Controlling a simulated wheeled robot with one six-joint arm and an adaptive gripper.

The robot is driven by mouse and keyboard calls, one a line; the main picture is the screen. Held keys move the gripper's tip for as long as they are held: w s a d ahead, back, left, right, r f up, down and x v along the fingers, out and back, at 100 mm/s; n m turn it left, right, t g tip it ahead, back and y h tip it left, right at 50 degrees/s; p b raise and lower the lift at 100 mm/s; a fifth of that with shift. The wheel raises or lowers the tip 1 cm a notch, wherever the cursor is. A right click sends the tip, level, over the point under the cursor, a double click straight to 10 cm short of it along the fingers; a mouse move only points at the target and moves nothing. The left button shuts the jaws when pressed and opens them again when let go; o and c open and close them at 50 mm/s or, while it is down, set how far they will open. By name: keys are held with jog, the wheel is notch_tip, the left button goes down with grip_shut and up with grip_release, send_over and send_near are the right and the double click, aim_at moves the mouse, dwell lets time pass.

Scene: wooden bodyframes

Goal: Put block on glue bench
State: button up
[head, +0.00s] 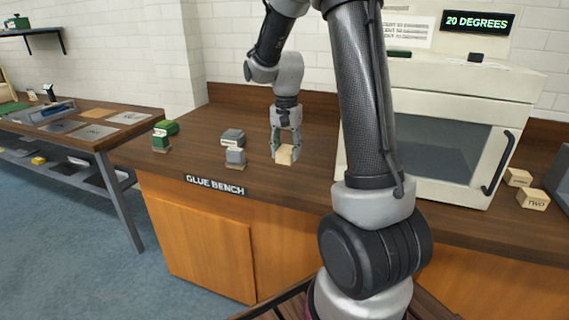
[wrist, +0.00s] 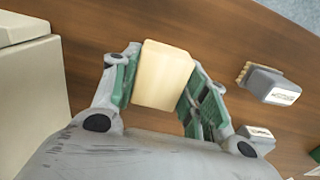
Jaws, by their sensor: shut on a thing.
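A pale wooden block (head: 285,155) is between the fingers of my gripper (head: 285,138), low over or on the wooden top of the glue bench (head: 215,185). The wrist view shows the same block (wrist: 163,75) held between the two green-padded fingers of my gripper (wrist: 160,90). The gripper is shut on it. I cannot tell whether the block's underside touches the bench top. The bench carries a "GLUE BENCH" label on its front edge.
Grey-topped items (head: 234,146) and green items (head: 164,135) stand left of the block. A white oven (head: 450,125) stands to the right, with wooden blocks (head: 533,199) beyond it. Bare bench top lies around the held block.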

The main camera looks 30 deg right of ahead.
aim_at(286, 162)
jog(key=shift+f, duration=2.2)
jog(key=o, duration=1.1)
jog(key=shift+f, duration=0.15)
jog(key=shift+o, duration=0.2)
notch_tip(286, 162, up, 12)
jog(key=shift+r, duration=0.1)
jog(key=s+a+r+n+t, duration=0.2)
jog(key=s+n, duration=0.3)
jog(key=s, duration=0.7)
jog(key=s+a+r+n+t, duration=0.2)
jog(key=s+a+r+n, duration=0.1)
jog(key=s, duration=0.8)
jog(key=shift+s+r+n, duration=0.35)
jog(key=shift+r+n, duration=0.15)
jog(key=shift+n, duration=0.7)
